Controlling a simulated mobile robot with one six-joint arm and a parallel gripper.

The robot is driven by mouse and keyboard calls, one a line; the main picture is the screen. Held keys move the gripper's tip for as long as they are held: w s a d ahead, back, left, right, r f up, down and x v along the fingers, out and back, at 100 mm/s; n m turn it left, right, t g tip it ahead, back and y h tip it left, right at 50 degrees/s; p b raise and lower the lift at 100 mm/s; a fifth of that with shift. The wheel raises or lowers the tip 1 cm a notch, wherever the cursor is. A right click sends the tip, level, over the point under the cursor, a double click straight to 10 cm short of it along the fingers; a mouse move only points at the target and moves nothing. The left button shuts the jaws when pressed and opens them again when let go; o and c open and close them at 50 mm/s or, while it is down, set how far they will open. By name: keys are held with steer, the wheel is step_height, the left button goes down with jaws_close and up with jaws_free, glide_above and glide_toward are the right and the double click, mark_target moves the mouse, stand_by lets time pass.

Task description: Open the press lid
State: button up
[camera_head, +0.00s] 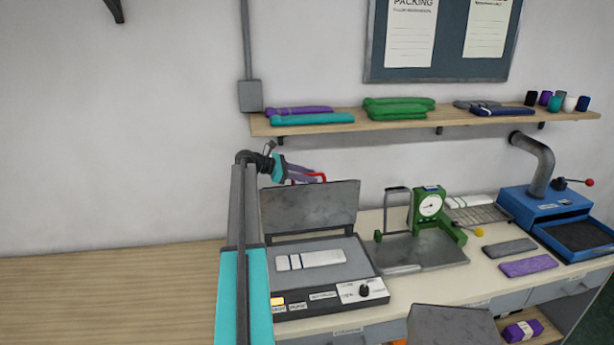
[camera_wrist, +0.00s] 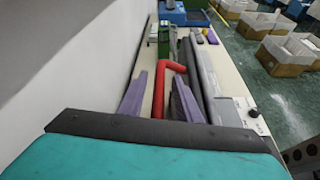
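The press (camera_head: 322,262) sits on the bench with its grey lid (camera_head: 310,208) raised, standing nearly upright along the back edge. A red handle (camera_head: 318,176) shows at the lid's upper edge. A pale swatch (camera_head: 310,259) with dark stripes lies on the press bed. My gripper (camera_head: 304,174), with purple fingers, is at the lid's top by the handle. In the wrist view my gripper (camera_wrist: 159,78) has its fingers apart, with the red handle (camera_wrist: 159,90) between them and gaps visible beside it. The lid (camera_wrist: 205,82) appears there as a grey slab right of the handle.
Right of the press stand a green gauge stand (camera_head: 428,212) and a blue machine (camera_head: 560,222) with a bent pipe. A shelf (camera_head: 400,123) with folded knits runs above, behind my gripper. The wall is close behind. Wooden worktop (camera_head: 100,290) at left is clear.

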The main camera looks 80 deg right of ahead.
steer(key=shift+w, duration=0.15)
steer(key=shift+w+a+r+b, duration=0.2)
steer(key=shift+w+a+b, duration=0.1)
steer(key=shift+w+b, duration=0.3)
steer(key=w+a+b, duration=0.1)
steer(key=w+a, duration=0.2)
steer(key=w, duration=0.4)
steer(key=w+a+r+b, duration=0.1)
steer(key=w+a, duration=0.2)
steer(key=w, duration=0.4)
steer(key=shift+r, duration=0.25)
